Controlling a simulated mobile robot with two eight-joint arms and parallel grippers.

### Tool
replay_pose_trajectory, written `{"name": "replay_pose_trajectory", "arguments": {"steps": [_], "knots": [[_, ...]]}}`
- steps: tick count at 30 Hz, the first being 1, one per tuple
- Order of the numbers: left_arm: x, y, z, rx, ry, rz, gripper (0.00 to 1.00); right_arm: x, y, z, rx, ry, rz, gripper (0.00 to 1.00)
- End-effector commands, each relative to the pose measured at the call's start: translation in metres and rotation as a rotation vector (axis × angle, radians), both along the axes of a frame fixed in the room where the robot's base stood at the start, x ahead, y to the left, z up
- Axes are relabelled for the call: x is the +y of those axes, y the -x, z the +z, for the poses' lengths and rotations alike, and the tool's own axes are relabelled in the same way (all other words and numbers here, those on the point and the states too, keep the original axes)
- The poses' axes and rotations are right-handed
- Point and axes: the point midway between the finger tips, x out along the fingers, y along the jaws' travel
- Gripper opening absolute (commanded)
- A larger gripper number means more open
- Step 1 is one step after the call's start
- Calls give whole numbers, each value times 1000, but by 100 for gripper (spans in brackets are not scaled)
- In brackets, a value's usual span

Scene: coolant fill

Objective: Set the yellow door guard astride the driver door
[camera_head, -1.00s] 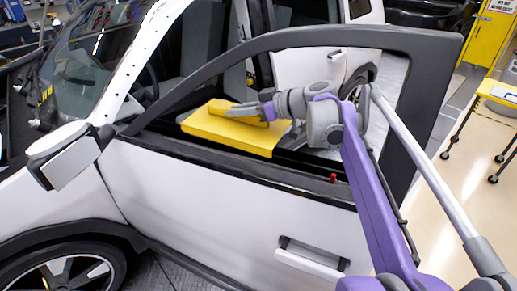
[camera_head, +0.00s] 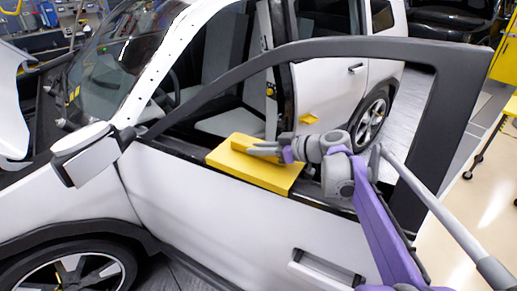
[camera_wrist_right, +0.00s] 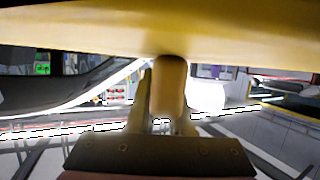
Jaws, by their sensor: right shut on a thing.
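The yellow door guard (camera_head: 250,172) lies over the window sill of the white driver door (camera_head: 215,215). Its front flap hangs over the top of the outer panel; its inner side is hidden, so I cannot tell whether it rests on the door or hovers just above. My right gripper (camera_head: 268,149) is over the guard, shut on the handle on its top. In the right wrist view the guard (camera_wrist_right: 100,30) spans the top, and its handle stands between the fingers of the gripper (camera_wrist_right: 166,100). My left gripper is not in view.
The black window frame (camera_head: 330,46) arches above the guard and my right arm. The side mirror (camera_head: 88,150) is at the front of the door and the door handle (camera_head: 322,268) is lower right. Behind stands the white car body (camera_head: 322,90).

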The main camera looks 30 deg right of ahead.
Motion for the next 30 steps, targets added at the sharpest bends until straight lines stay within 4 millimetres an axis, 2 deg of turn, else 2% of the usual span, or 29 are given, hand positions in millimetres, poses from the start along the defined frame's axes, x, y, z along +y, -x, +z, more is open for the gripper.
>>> {"name": "replay_pose_trajectory", "arguments": {"steps": [17,18,22,23,30], "knots": [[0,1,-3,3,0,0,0,0,0,-13,1,0,0,0],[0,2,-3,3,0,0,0,0,0,-13,1,0,0,23],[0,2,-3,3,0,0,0,0,1,-14,2,1,1,47],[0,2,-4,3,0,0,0,0,1,-15,2,2,1,50],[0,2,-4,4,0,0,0,0,1,-15,3,2,1,50]]}}
